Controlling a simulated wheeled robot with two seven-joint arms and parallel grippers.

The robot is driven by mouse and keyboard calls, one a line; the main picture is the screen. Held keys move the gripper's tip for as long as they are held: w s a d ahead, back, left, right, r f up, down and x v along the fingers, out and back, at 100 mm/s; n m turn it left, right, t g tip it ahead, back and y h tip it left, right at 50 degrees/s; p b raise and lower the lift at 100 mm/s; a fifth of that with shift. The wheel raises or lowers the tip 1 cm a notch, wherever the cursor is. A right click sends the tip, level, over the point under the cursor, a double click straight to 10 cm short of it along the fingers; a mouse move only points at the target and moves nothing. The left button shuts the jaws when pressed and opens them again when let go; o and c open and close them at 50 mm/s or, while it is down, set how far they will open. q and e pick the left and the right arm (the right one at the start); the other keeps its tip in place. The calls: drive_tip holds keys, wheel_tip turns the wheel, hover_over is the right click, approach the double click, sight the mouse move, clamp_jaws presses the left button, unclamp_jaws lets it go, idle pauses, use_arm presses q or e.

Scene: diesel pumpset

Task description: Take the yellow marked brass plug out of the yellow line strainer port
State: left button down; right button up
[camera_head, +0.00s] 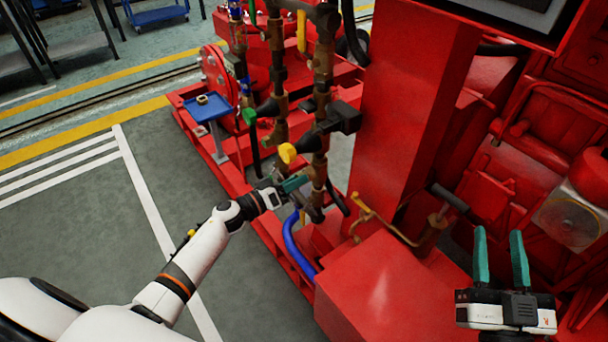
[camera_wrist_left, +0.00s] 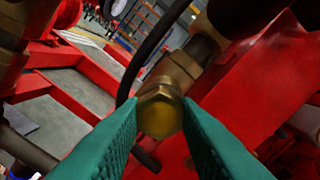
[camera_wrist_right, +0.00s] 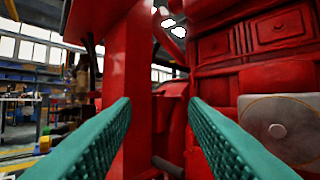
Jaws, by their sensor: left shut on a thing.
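The brass plug (camera_wrist_left: 159,117) has a hex head with a yellow face. It sits at the end of the brass strainer body (camera_wrist_left: 182,70) in the left wrist view, and I see no clear gap between them. My left gripper (camera_wrist_left: 159,104) is shut on the plug, one green finger at each side of its head. In the head view my left gripper (camera_head: 303,183) is low on the nearer pipe line, below a yellow knob (camera_head: 287,153), and hides the plug there. My right gripper (camera_head: 499,236) is open and empty at the lower right, in front of the red machine.
A small blue tray (camera_head: 211,106) on a stand holds a small round thing. Green (camera_head: 249,117) and blue knobs mark the farther lines. A blue hose (camera_head: 291,240) hangs beneath my left gripper. A red column (camera_head: 405,110) stands right of the pipes. Grey floor is clear at left.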

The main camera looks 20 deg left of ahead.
use_arm(q)
drive_tip(key=shift+r+n+p, duration=0.1)
drive_tip(key=shift+n+p, duration=0.7)
drive_tip(key=shift+p, duration=0.15)
use_arm(e)
wheel_tip(320, 180, down, 8)
drive_tip(key=d+g+h, duration=0.1)
drive_tip(key=g, duration=0.4)
drive_tip(key=shift+r+g+h, duration=0.25)
drive_tip(key=shift+g+h, duration=0.05)
drive_tip(key=shift+h, duration=0.1)
use_arm(q)
drive_tip(key=c, duration=1.6)
unclamp_jaws()
drive_tip(key=c, duration=0.6)
use_arm(e)
drive_tip(key=shift+d, duration=0.1)
